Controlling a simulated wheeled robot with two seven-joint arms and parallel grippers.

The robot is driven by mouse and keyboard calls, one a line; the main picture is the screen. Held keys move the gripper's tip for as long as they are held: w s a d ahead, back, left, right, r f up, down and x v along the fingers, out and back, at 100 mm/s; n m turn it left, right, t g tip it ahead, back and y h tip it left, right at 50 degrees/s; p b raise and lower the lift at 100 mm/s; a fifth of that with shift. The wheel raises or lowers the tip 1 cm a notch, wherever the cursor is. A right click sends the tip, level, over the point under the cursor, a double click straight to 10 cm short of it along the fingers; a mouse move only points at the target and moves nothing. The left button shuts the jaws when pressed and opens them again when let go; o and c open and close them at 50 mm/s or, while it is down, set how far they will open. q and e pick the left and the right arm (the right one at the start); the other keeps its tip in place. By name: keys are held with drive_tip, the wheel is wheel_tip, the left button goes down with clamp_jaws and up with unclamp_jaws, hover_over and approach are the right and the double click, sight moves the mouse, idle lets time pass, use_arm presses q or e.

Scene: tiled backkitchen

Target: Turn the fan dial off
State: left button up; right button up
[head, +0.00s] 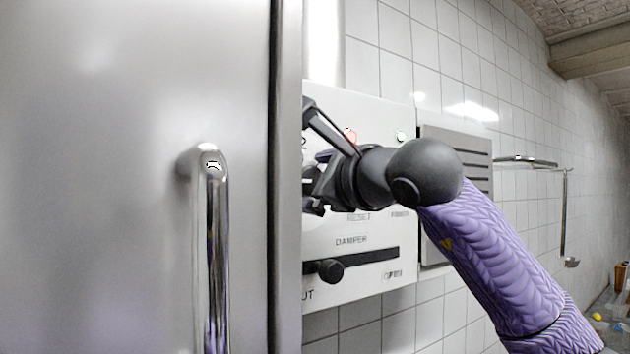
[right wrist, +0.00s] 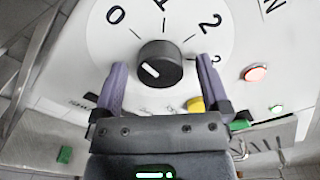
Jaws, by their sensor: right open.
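The fan dial (right wrist: 160,62) is a black round knob with a short white mark on its face, on a white disc with large numbers. It shows in the right wrist view; in the head view it is hidden behind my right gripper and the steel door. The white mark slants from upper left to lower right; I cannot tell for certain which number it points to. My right gripper (right wrist: 161,76) is open, with one finger to each side of the knob and gaps on both sides. In the head view the right gripper (head: 316,180) is at the panel, partly hidden. My left gripper is not in view.
The white control panel (head: 375,285) also carries a damper slider knob (head: 331,270) below my gripper, a red light (right wrist: 256,73) and a yellow button (right wrist: 196,104). A steel door (head: 120,240) with a handle (head: 215,255) fills the left. A grey louvred box (head: 435,245) stands right.

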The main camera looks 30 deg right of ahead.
drive_tip(key=s+d+b, duration=0.1)
drive_tip(key=s+b, duration=0.3)
drive_tip(key=s, duration=0.6)
drive_tip(key=shift+d+b, duration=0.2)
drive_tip(key=shift+b, duration=0.1)
